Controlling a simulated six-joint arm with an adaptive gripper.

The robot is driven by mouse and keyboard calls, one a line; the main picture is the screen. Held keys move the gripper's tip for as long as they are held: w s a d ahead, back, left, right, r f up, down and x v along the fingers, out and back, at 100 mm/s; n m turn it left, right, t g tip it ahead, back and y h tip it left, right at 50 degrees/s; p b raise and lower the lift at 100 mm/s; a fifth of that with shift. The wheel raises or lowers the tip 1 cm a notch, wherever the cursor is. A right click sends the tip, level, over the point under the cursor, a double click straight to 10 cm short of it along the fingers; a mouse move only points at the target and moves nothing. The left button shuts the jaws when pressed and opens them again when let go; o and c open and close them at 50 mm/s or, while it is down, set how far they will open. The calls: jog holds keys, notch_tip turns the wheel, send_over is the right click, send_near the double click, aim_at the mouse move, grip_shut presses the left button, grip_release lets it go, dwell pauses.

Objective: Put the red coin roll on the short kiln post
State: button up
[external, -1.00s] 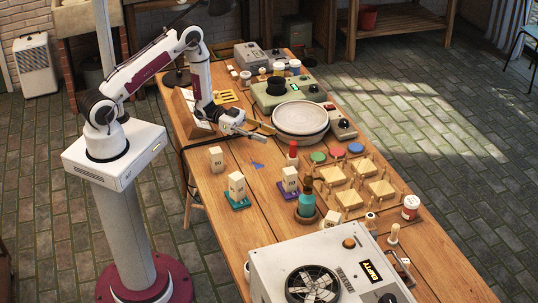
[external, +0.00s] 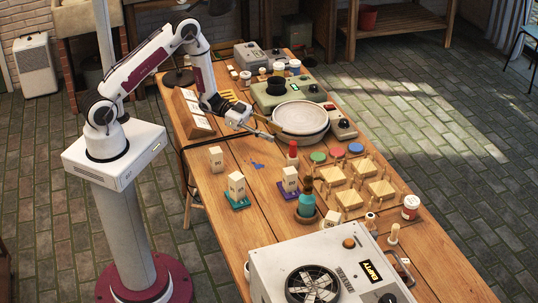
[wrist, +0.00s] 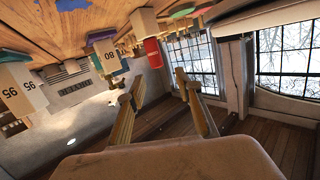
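A red cylinder (external: 292,148), which looks like the red coin roll, stands at mid table in the external view. It also shows in the wrist view (wrist: 152,52), where its end meets a cream block; I cannot tell whether it rests on it. A cream post on a purple pad (external: 290,178) reads 80 in the wrist view (wrist: 105,58). Another post on a teal pad (external: 237,184) appears to read 95 there (wrist: 25,85). My gripper (external: 268,135) is open and empty, left of and beyond the red cylinder. Its spread fingers show in the wrist view (wrist: 165,100).
A third cream post (external: 216,156) stands at the left. A round wheel (external: 300,118) stands just beyond my gripper. Wooden pegged plates (external: 349,197) lie right, and a large fan box (external: 270,262) fills the front.

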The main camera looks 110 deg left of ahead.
jog(key=w+d+r+g+y, duration=0.2)
jog(key=d+r, duration=0.1)
jog(key=r, duration=0.5)
jog(key=w+d+r+g+y, duration=0.2)
jog(key=d+r+g, duration=0.1)
jog(key=r, duration=0.5)
jog(key=s+d+r+n+g+y, duration=0.1)
jog(key=s+d+r, duration=0.3)
jog(key=d+r, duration=0.1)
jog(key=s+d+r+g+h, duration=0.1)
jog(key=s+d+g, duration=0.1)
jog(key=s+d, duration=0.9)
jog(key=s+d+r+n+g+h, duration=0.1)
jog(key=s+d+g+h, duration=0.1)
jog(key=s+d, duration=0.9)
jog(key=s, duration=0.4)
jog(key=shift+s+d+h, duration=0.15)
jog(key=shift+s+h, duration=0.15)
